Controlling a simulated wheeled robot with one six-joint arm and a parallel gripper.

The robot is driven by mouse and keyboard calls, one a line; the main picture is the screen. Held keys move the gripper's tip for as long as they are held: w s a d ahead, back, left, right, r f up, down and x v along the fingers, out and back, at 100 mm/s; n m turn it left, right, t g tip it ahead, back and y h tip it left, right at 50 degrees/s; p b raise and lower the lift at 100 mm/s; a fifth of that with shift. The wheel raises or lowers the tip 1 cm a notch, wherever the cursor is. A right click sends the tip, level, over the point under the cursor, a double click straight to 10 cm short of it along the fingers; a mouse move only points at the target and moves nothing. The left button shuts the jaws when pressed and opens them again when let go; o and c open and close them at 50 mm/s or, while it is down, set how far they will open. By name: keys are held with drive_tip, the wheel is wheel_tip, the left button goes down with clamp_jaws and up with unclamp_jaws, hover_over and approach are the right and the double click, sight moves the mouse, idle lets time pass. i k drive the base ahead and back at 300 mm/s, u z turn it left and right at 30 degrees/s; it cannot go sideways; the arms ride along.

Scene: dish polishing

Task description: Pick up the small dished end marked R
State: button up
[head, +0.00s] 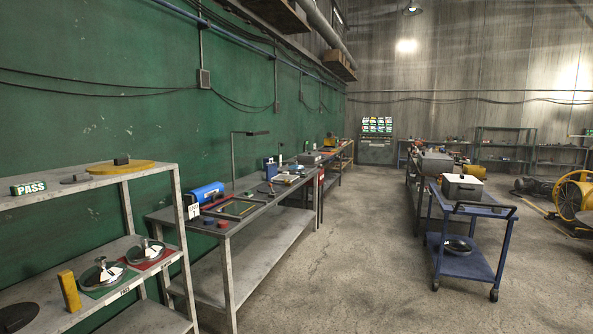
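No gripper of mine is in view. Two small round metal dished ends with knobs on top are on the middle shelf at lower left. One dished end (101,275) rests on a green mat (96,294), and the other dished end (146,251) rests on a red mat (161,264). White tags show on both, but their letters are too small to read. A dark round dish-like part (457,247) lies on the lower shelf of a blue cart (470,263). I cannot tell which part is marked R.
A long workbench (262,250) runs along the green wall. Concrete floor (345,270) is clear between bench and cart.

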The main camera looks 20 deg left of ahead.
sight(295, 167)
drive_tip(key=z, duration=0.1)
drive_tip(key=i, duration=5)
drive_tip(key=u, duration=0.1)
drive_tip(key=i, duration=2.25)
drive_tip(key=u, duration=0.45)
drive_tip(key=i, duration=1.6)
drive_tip(key=u, duration=1.5)
drive_tip(key=i, duration=0.9)
drive_tip(key=u, duration=1.7)
drive_tip(key=i, duration=0.95)
drive_tip(key=u, duration=0.4)
